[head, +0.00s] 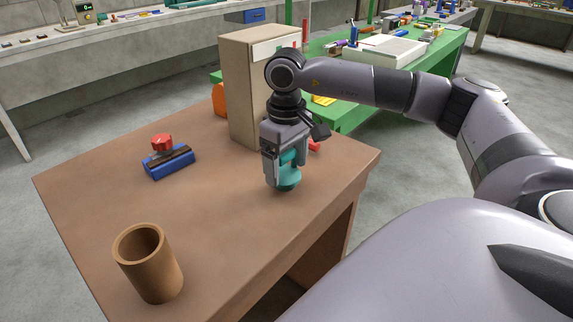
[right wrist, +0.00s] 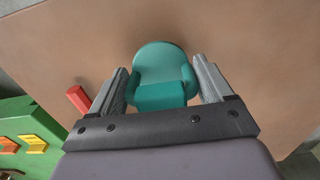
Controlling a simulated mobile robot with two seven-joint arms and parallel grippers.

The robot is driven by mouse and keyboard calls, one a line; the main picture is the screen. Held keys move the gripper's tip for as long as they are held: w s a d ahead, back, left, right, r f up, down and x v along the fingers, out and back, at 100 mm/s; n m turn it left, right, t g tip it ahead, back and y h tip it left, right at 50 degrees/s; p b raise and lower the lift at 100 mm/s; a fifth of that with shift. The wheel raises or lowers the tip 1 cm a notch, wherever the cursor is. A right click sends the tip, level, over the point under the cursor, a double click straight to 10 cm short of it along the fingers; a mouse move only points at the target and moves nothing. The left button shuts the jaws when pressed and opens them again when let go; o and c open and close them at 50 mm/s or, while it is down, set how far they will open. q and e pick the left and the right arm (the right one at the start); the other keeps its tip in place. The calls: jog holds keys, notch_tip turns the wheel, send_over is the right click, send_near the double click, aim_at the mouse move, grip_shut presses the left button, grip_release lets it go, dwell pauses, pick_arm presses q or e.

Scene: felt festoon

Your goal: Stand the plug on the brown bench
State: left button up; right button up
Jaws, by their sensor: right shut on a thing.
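The teal plug (head: 289,180) is between the fingers of my right gripper (head: 284,172), which is shut on it. The plug's wide round end points down, at or just above the top of the brown bench (head: 225,220), near its right edge; I cannot tell whether it touches. In the right wrist view the teal plug (right wrist: 162,75) sits between both fingers of the right gripper (right wrist: 162,88), over the brown surface. The fingers cover part of its sides. My left gripper is not in view.
A brown cup (head: 150,270) stands at the bench's front left. A blue block with a red knob (head: 167,160) lies at the back left. A tall tan box (head: 242,95) stands close behind my gripper. A red piece (right wrist: 78,98) lies near it. The bench's middle is clear.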

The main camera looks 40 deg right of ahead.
jog(key=shift+f, duration=0.2)
jog(key=shift+f, duration=0.2)
jog(key=o, duration=1)
jog(key=shift+r, duration=0.25)
notch_tip(320, 180, up, 12)
jog(key=shift+f, duration=0.1)
